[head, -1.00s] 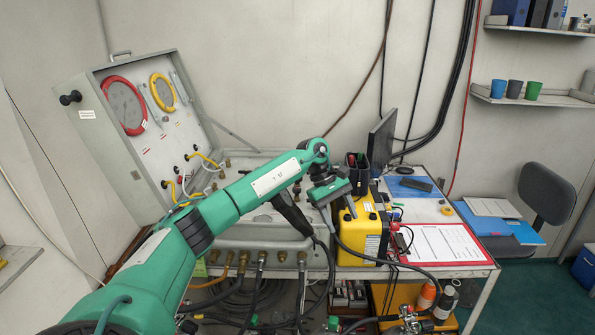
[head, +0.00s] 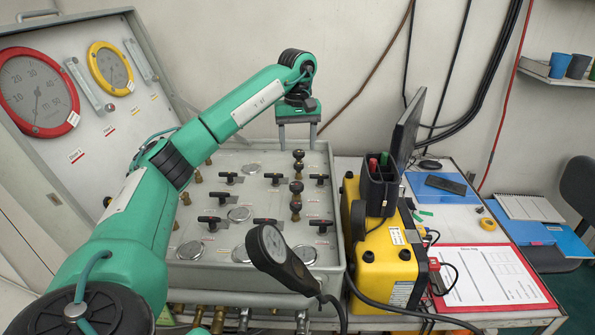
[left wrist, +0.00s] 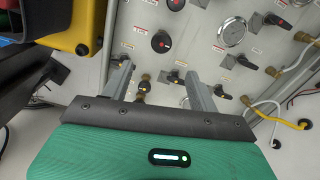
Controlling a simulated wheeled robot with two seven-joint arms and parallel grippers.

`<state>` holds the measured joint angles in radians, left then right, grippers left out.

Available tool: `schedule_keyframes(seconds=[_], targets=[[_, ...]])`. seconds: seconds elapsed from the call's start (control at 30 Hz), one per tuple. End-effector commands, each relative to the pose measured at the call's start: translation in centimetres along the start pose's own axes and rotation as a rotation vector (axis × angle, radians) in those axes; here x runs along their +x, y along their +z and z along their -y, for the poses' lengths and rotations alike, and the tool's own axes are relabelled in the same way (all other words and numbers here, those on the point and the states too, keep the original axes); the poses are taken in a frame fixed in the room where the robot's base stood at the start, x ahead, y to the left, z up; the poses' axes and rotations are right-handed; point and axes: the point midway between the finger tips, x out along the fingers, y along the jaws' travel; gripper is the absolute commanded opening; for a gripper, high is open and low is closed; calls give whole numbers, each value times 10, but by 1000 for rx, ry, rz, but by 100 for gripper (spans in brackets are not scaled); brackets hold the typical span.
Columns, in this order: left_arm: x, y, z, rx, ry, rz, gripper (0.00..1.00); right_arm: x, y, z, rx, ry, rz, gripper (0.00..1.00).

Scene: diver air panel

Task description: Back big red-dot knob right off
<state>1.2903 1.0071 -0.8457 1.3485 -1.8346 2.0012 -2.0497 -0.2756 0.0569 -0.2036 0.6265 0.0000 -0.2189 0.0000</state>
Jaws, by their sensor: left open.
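My left gripper (head: 297,132) points down over the back right part of the grey valve panel (head: 330,225) in the head view. In the left wrist view its two fingers (left wrist: 158,82) are spread wide with nothing held. A large round black knob with a red dot (left wrist: 161,42) shows beyond the fingertips, apart from them. I cannot pick out the large red-dot knob in the head view. My right gripper is not in view.
Several black lever handles and brass fittings stick up from the panel. A black handset with a dial (head: 275,248) stands in front. A yellow case (head: 375,255) is close on the right. The gauge lid (head: 90,125) stands open at left.

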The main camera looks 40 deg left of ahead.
Motion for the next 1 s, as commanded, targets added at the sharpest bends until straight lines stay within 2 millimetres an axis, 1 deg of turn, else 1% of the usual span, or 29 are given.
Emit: schedule_keyframes(seconds=[0.07,0.17,0.23,0.33,0.47,0.57,0.73,0.83,1.0], targets=[[-1,-1,3,4,-7,-7,60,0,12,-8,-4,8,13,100],[4,-1,4,5,-12,-8,60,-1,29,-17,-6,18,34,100],[10,-1,4,5,-13,-7,60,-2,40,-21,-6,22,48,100],[23,0,4,5,-13,-5,60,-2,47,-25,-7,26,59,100],[42,-1,4,5,-14,-6,60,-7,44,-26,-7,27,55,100],[61,-1,4,5,-14,-5,60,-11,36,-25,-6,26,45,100],[91,-1,5,4,-13,-5,60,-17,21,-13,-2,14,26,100],[107,-1,5,5,-11,-5,60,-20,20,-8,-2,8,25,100],[127,-1,5,5,-10,-6,60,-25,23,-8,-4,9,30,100]])
